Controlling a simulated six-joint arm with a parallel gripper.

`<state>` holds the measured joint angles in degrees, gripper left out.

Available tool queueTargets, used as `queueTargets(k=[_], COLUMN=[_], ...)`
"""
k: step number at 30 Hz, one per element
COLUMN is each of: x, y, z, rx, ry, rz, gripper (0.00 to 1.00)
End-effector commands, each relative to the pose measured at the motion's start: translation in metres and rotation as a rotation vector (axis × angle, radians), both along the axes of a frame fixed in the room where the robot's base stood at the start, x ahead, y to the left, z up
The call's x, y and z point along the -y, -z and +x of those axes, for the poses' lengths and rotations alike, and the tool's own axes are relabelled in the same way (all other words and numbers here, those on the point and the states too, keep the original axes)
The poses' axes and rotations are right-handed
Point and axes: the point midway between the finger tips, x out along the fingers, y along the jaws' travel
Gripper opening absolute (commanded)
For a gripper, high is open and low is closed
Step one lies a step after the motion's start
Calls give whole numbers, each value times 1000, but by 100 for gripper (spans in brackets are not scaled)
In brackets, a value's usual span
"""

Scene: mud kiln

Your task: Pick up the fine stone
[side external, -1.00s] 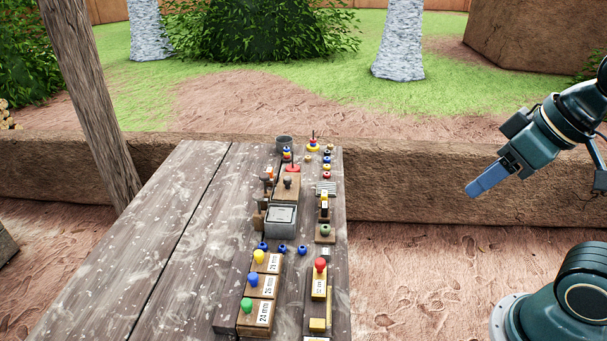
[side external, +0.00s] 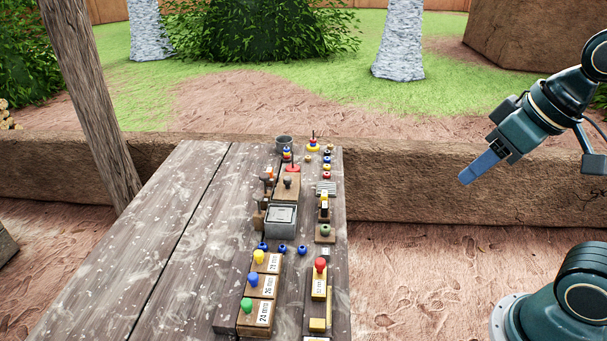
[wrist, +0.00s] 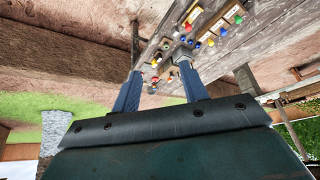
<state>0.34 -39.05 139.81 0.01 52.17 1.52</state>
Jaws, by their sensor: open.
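I cannot tell for certain which item is the fine stone. Grey candidates on the wooden table are a block in a grey tray (side external: 281,232) at mid table, a ridged grey slab (side external: 325,188) toward the far right edge, and a small grey block (side external: 325,252) nearer the front. My gripper (side external: 467,180) hangs in the air well to the right of the table, its blue fingers pointing down and left. In the wrist view, my gripper (wrist: 160,72) has its two fingers apart with nothing held between them, and the table items lie beyond the tips.
The wooden table (side external: 175,245) is bare on its left side. Yellow, blue and green knobbed blocks (side external: 262,286) line the front, beside a red-knobbed block (side external: 319,283). Small blue pieces (side external: 282,249) lie behind them. A grey cup (side external: 284,143) and stacked rings (side external: 313,144) stand at the far end.

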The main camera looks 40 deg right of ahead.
Motion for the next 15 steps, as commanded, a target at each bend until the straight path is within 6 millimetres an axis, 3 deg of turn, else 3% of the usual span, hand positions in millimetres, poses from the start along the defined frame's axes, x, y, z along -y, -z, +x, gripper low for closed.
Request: queueTargets(k=[15], x=[11], y=[-30], z=[105], rx=[-110], ry=[169], rz=[62], gripper=[44])
